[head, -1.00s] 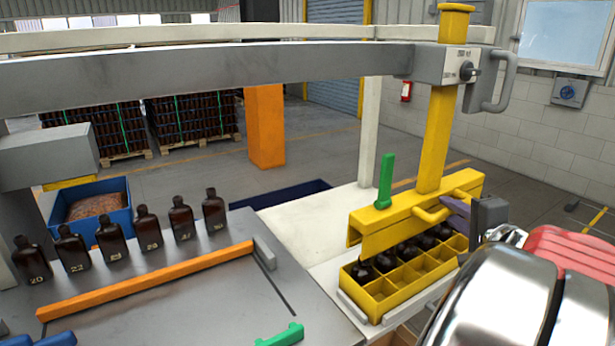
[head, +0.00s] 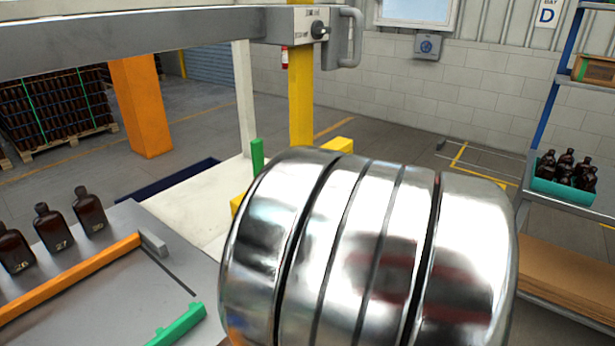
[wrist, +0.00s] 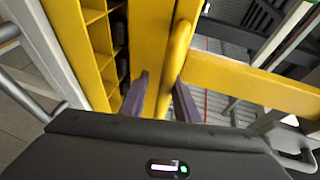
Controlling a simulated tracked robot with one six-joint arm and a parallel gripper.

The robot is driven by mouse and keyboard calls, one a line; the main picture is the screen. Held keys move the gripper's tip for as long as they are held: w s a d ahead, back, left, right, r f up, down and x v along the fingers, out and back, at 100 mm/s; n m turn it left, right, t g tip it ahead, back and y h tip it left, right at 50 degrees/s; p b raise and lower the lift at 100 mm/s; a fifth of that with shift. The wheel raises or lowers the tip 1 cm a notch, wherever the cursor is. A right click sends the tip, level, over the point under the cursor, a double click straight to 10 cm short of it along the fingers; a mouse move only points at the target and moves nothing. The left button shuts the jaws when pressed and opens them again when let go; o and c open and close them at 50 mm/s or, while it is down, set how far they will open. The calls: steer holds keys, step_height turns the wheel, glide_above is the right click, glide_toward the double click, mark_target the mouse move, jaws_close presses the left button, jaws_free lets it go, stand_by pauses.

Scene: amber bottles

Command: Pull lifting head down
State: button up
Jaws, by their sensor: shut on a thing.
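The lifting head (wrist: 150,30) is a yellow beam with a curved yellow handle (wrist: 179,45) and a yellow post (wrist: 250,80) in the wrist view. My gripper (wrist: 162,78), with purple fingers, is shut on the handle, one finger on each side. A yellow crate (wrist: 72,50) with compartments shows left of the beam, with dark bottles (wrist: 122,55) partly visible. In the head view my silver arm hides the gripper and most of the lifting head. Only the yellow post (head: 300,90), a beam corner (head: 339,144) and the green upright (head: 257,157) show there.
A grey overhead rail (head: 150,45) carries the post. Brown bottles (head: 50,226) stand on the grey table (head: 130,270) behind an orange bar (head: 80,275). A shelf rack with a teal crate (head: 563,190) stands at the right.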

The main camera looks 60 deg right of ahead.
steer(key=shift+o, duration=1.4)
steer(key=shift+f, duration=0.1)
steer(key=shift+o, duration=0.2)
steer(key=shift+r, duration=0.2)
steer(key=v, duration=1.3)
steer(key=shift+s+a, duration=0.2)
steer(key=shift+s, duration=0.15)
